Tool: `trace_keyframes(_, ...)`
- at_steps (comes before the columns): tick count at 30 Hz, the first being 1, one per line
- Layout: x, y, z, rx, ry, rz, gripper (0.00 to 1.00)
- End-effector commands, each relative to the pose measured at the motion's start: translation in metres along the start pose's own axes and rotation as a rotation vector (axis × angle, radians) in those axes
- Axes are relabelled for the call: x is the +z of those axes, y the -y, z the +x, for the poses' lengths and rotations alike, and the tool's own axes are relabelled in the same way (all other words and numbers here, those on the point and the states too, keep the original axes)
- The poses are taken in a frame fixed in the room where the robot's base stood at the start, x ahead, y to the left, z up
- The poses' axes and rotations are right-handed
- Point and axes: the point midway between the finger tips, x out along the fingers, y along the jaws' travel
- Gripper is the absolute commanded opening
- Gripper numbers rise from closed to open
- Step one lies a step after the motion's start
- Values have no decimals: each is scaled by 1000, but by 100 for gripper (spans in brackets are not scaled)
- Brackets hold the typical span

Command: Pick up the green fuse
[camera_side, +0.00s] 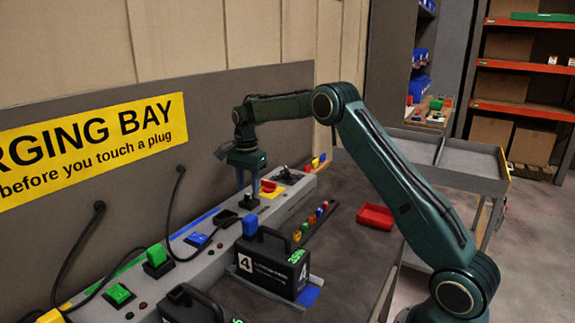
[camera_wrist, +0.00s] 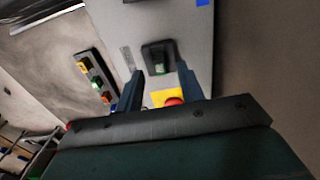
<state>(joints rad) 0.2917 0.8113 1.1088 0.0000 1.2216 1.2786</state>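My gripper (camera_side: 248,186) hangs over the grey sloped console in the side view. Its two fingers are apart with nothing between them; they also show in the wrist view (camera_wrist: 159,69). The green fuse (camera_wrist: 97,84) sits in a dark rack at the left of the wrist view, among other coloured fuses, away from the fingers. In the side view the small green fuse (camera_side: 305,227) stands in the rack (camera_side: 322,224), right of and below my gripper. Below the fingertips is a black unit (camera_wrist: 158,55) with a small pale-green part, perhaps a switch.
A red button (camera_side: 269,186) on a yellow plate is close beside the fingers.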

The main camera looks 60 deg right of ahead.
Motion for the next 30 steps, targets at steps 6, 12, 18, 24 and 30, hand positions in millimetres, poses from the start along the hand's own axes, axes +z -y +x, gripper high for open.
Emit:
trace_keyframes(6,0,0,21,1,0,0,38)
trace_keyframes(12,0,0,25,0,0,0,38)
trace_keyframes(18,0,0,24,0,0,0,38)
trace_keyframes(24,0,0,24,0,0,0,32)
trace_keyframes(30,0,0,24,0,0,0,0)
